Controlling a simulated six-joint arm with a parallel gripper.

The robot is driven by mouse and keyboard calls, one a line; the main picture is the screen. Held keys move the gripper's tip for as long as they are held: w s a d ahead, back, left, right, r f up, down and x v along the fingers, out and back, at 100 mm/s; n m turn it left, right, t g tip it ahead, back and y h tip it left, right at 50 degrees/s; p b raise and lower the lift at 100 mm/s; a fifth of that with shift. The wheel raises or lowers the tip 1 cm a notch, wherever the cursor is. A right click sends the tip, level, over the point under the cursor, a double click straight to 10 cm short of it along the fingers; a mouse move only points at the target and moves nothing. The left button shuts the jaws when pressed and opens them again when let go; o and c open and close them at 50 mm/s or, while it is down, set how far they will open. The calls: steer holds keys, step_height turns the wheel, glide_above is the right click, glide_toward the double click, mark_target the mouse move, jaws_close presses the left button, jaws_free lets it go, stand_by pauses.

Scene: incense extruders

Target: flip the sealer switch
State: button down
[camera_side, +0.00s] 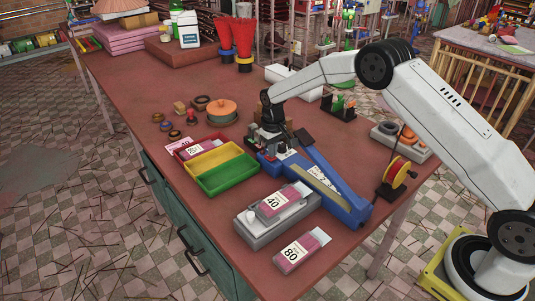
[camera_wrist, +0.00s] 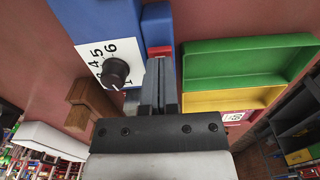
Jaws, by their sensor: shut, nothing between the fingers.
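The blue sealer (camera_side: 345,208) lies across the bench, its long arm toward the front right. In the wrist view the sealer body (camera_wrist: 110,18) carries a white panel with numbers and a black dial (camera_wrist: 115,72). A red switch (camera_wrist: 160,51) shows to the right of the dial, just beyond the tips of my gripper (camera_wrist: 160,62). My gripper is shut and empty, its fingers together. The tips overlap the switch's near edge in the picture; I cannot tell whether they touch it. In the side view my gripper (camera_side: 272,128) is over the sealer's back end, its tips hard to make out.
A yellow and green tray (camera_side: 228,180) stands close left of the sealer. A grey scale (camera_side: 250,236) bears a pack marked 40 (camera_side: 278,201). A pack marked 80 (camera_side: 302,250) lies nearer the front. A brown wooden block (camera_wrist: 84,104) is beside the dial.

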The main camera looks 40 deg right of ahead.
steer(key=shift+f, duration=0.6)
stand_by(0.5)
steer(key=shift+r, duration=0.1)
steer(key=shift+r, duration=3.45)
steer(key=shift+s+r, duration=0.1)
steer(key=shift+r, duration=0.1)
steer(key=s+r+n, duration=0.1)
steer(key=s+r, duration=0.3)
steer(key=s, duration=0.3)
steer(key=s+r+n, duration=0.1)
steer(key=s+r, duration=0.2)
steer(key=s, duration=0.5)
steer(key=s+a+f+m+t, duration=0.1)
steer(key=s+f+m+t, duration=0.1)
steer(key=s, duration=1.2)
steer(key=shift+s+a+f+t, duration=0.3)
steer(key=shift+s+f, duration=0.1)
steer(key=shift+f, duration=0.3)
